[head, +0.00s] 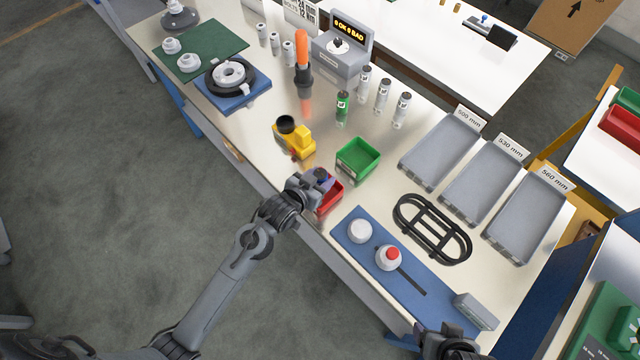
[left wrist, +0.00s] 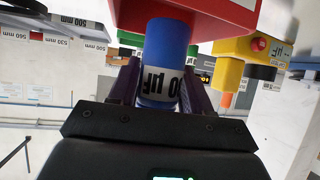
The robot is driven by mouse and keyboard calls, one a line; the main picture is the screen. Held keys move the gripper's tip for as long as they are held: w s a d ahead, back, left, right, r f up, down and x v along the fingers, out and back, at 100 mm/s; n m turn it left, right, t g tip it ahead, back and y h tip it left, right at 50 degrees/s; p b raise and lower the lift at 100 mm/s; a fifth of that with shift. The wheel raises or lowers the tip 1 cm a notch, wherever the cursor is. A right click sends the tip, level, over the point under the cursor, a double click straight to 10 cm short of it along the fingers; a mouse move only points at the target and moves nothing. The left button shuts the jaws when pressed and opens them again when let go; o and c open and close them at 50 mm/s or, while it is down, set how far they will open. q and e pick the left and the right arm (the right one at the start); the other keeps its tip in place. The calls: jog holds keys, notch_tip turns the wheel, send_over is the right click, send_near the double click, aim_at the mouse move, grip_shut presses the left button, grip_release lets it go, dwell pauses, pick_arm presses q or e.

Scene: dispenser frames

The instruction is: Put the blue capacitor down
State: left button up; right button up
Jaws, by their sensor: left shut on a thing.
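The blue capacitor (left wrist: 168,50) is a blue cylinder with a white printed label, between the fingers of my left gripper in the left wrist view. My left gripper (head: 322,177) is shut on it, at the red bin (head: 331,195) near the table's front edge. The red bin (left wrist: 205,14) fills the top of the left wrist view, and the capacitor's far end meets it there. I cannot tell whether that end is inside the bin. In the head view the gripper hides most of the capacitor. My right gripper (head: 450,345) is partly cut off at the bottom edge, and its jaws are unclear.
A green bin (head: 358,157) and a yellow device (head: 294,138) stand close behind the red bin. A blue board (head: 405,270) with a red-topped button and a black oval frame (head: 432,229) lie to the right. Grey trays (head: 440,150) stand farther right.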

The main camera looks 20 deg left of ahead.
pick_arm(q)
notch_tip(320, 180, down, 4)
jog(key=shift+r, duration=0.2)
jog(key=shift+f, duration=0.15)
jog(key=o, duration=0.9)
jog(key=shift+f, duration=0.15)
